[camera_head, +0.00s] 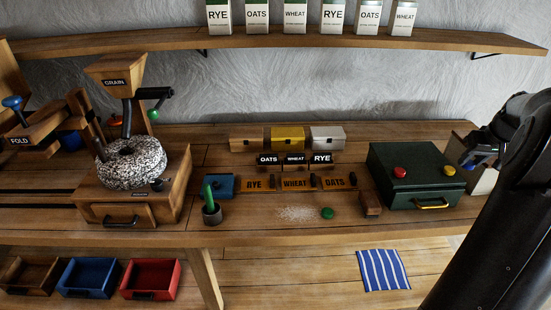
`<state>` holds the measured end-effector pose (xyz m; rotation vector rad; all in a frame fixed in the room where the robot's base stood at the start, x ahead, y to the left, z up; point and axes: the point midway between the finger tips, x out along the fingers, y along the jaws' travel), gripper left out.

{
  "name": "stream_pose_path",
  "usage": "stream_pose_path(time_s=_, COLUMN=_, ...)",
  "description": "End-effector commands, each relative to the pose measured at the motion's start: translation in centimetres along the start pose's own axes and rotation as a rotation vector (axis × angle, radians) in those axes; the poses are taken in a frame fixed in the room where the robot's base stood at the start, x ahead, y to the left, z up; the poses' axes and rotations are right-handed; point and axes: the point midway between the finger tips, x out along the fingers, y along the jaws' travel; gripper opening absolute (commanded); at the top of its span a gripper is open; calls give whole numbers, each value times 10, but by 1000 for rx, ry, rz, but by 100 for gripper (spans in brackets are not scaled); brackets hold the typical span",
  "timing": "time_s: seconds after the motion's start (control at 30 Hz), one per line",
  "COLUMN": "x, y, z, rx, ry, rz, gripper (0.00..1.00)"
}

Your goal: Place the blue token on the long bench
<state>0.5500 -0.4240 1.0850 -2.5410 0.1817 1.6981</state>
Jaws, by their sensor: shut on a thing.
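The long wooden bench (255,226) runs across the view, with many things standing on it. My gripper (480,160) is at the right, in front of and above the right end of the bench, beside the dark green box. It is shut on a small blue thing (469,161), which seems to be the blue token. The dark fingers cover most of it, so its full shape is hidden.
The dark green box (400,190) with red and yellow knobs stands left of my gripper. A green disc (327,213) lies beside spilled grain (298,213). A stone mill (132,165) stands at left. Bare bench shows along the front edge. A wall shelf (270,41) holds several packets.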

Motion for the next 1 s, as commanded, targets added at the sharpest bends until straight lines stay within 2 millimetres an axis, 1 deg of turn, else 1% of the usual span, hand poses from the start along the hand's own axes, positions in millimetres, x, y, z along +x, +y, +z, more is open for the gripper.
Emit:
stream_pose_path(time_s=0.03, x=6, y=-19, z=-2, rx=-62, ry=-1, rz=-28, gripper=11)
stream_pose_path(time_s=0.07, x=10, y=-32, z=-3, rx=-107, ry=-1, rz=-47, gripper=11)
stream_pose_path(time_s=0.13, x=20, y=-66, z=-5, rx=-231, ry=0, rz=-99, gripper=11)
stream_pose_path(time_s=0.17, x=25, y=-82, z=-5, rx=-291, ry=-1, rz=-123, gripper=11)
stream_pose_path(time_s=0.2, x=30, y=-104, z=-4, rx=-372, ry=-1, rz=-157, gripper=11)
stream_pose_path(time_s=0.27, x=38, y=-136, z=-2, rx=-493, ry=-1, rz=-209, gripper=11)
stream_pose_path(time_s=0.3, x=42, y=-158, z=0, rx=-575, ry=-2, rz=-242, gripper=11)
stream_pose_path(time_s=0.37, x=48, y=-190, z=5, rx=-698, ry=-2, rz=-293, gripper=11)
stream_pose_path(time_s=0.4, x=50, y=-212, z=9, rx=-782, ry=-1, rz=-327, gripper=11)
stream_pose_path(time_s=0.47, x=54, y=-244, z=17, rx=-907, ry=-1, rz=-380, gripper=11)
stream_pose_path(time_s=0.5, x=56, y=-265, z=23, rx=-992, ry=-1, rz=-416, gripper=11)
stream_pose_path(time_s=0.57, x=58, y=-296, z=33, rx=-1118, ry=-1, rz=-467, gripper=11)
stream_pose_path(time_s=0.6, x=59, y=-314, z=40, rx=-1199, ry=-1, rz=-500, gripper=11)
stream_pose_path(time_s=0.7, x=59, y=-356, z=60, rx=-1383, ry=-1, rz=-576, gripper=11)
stream_pose_path(time_s=0.8, x=58, y=-387, z=77, rx=-1530, ry=-1, rz=-637, gripper=11)
stream_pose_path(time_s=0.9, x=57, y=-407, z=89, rx=-1631, ry=0, rz=-676, gripper=11)
stream_pose_path(time_s=1.0, x=57, y=-420, z=97, rx=-1688, ry=0, rz=-700, gripper=11)
